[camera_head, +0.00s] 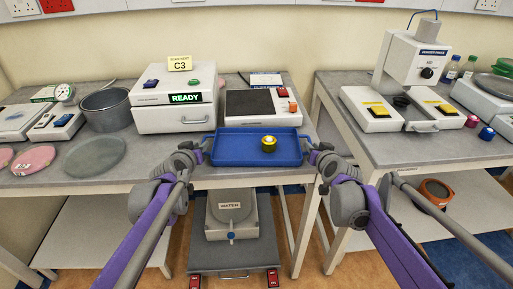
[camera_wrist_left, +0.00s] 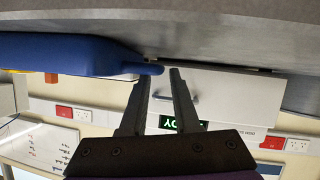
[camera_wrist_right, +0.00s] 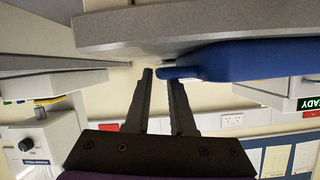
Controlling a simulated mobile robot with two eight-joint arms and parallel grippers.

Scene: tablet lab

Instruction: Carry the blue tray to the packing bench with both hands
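The blue tray (camera_head: 240,158) rests on the left bench (camera_head: 155,171) near its front edge, with a yellow round item (camera_head: 268,144) inside it. My left gripper (camera_head: 202,146) is at the tray's left handle. In the left wrist view its fingers (camera_wrist_left: 162,74) stand apart on either side of the handle end (camera_wrist_left: 153,69), with a small gap visible. My right gripper (camera_head: 314,149) is at the right handle. In the right wrist view its fingers (camera_wrist_right: 160,76) also stand apart around the handle (camera_wrist_right: 170,72). Contact with the handles is hard to judge.
Behind the tray are a white READY unit (camera_head: 172,112) and a dark-topped scale (camera_head: 252,104). A grey pot (camera_head: 106,112) stands left. Another bench (camera_head: 420,145) with a white press (camera_head: 412,62) stands right, across a gap. A grey case (camera_head: 231,214) sits below.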

